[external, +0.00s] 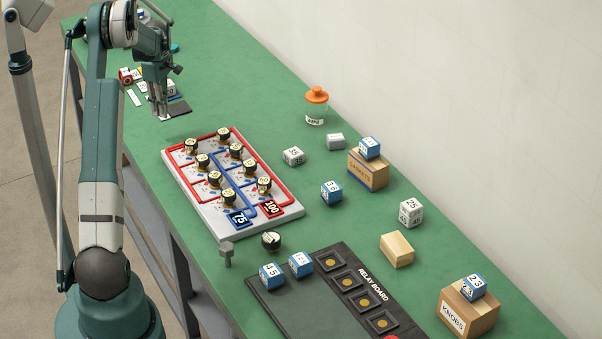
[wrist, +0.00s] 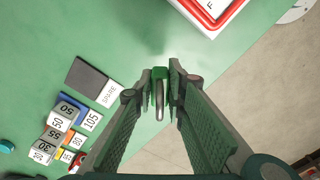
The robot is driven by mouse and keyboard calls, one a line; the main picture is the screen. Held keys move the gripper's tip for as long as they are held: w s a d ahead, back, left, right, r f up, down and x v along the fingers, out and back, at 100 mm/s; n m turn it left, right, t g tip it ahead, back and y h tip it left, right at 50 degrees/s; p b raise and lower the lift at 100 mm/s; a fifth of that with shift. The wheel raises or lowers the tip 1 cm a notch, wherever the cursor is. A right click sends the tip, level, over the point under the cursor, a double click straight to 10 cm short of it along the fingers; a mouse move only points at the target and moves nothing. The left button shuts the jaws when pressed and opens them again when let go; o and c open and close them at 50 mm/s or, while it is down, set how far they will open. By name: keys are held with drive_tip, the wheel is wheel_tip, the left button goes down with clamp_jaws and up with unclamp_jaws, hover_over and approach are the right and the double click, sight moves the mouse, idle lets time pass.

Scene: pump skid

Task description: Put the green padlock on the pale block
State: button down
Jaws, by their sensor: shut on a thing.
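My gripper (external: 160,108) is over the far left part of the green table. In the wrist view my gripper (wrist: 161,90) is shut on the green padlock (wrist: 160,73), a green body with a grey shackle between the fingertips. The padlock is too small to make out in the external view. A pale wooden block (external: 396,249) sits on the table at the right, well apart from my gripper. Its top is bare. The pale block is not in the wrist view.
A white panel with several knobs (external: 205,210) lies between my gripper and the pale block. A relay board (external: 300,305), numbered cubes (external: 331,191), a gaskets box (external: 367,172), a knobs box (external: 468,311) and an orange-lidded jar (external: 316,108) stand around. A dark plate (wrist: 87,75) lies near my gripper.

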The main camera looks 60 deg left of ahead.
drive_tip(key=w+d+r+m, duration=0.1)
drive_tip(key=w+d+m, duration=0.1)
drive_tip(key=w+d, duration=1.6)
drive_tip(key=w+d+r+m, duration=0.2)
drive_tip(key=w+d, duration=1.2)
drive_tip(key=d, duration=0.7)
drive_tip(key=w+d+r+m, duration=0.1)
drive_tip(key=w+d, duration=0.1)
drive_tip(key=d, duration=2.2)
drive_tip(key=w+d+r+m+p, duration=0.1)
drive_tip(key=w+d+m, duration=0.1)
drive_tip(key=d, duration=2.3)
drive_tip(key=shift+w+r, duration=0.15)
drive_tip(key=shift+w, duration=0.6)
hover_over(399, 244)
drive_tip(key=shift+f, duration=3.15)
drive_tip(key=shift+f, duration=0.1)
drive_tip(key=shift+f, duration=1.75)
